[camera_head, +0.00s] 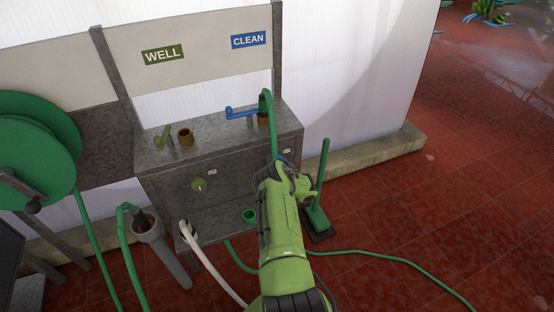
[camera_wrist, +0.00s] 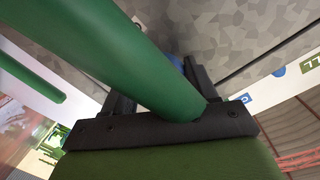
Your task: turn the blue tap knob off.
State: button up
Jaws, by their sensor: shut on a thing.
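The blue tap knob is on the cabinet's front face on the right, below a small label, mostly hidden by my gripper. A sliver of blue (camera_head: 281,158) shows at my gripper (camera_head: 280,165). In the wrist view, a bit of the blue knob (camera_wrist: 177,62) shows between the dark fingers of my gripper (camera_wrist: 160,85), which are shut on it. A thick green hose (camera_wrist: 125,60) crosses close in front of the fingers and hides much of the knob. In the head view this hose (camera_head: 269,115) hangs from the CLEAN side down to my gripper.
A blue lever (camera_head: 241,113) and a green lever (camera_head: 162,137) stand on top. A green brush (camera_head: 318,205) stands right of my arm. A hose (camera_head: 400,260) lies across the red floor.

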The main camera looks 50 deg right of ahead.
jog(key=shift+m, duration=1)
jog(key=o, duration=1)
jog(key=shift+o, duration=0.2)
jog(key=shift+s, duration=0.1)
jog(key=p+v, duration=1.1)
jog(key=v, duration=0.4)
jog(key=shift+s, duration=0.35)
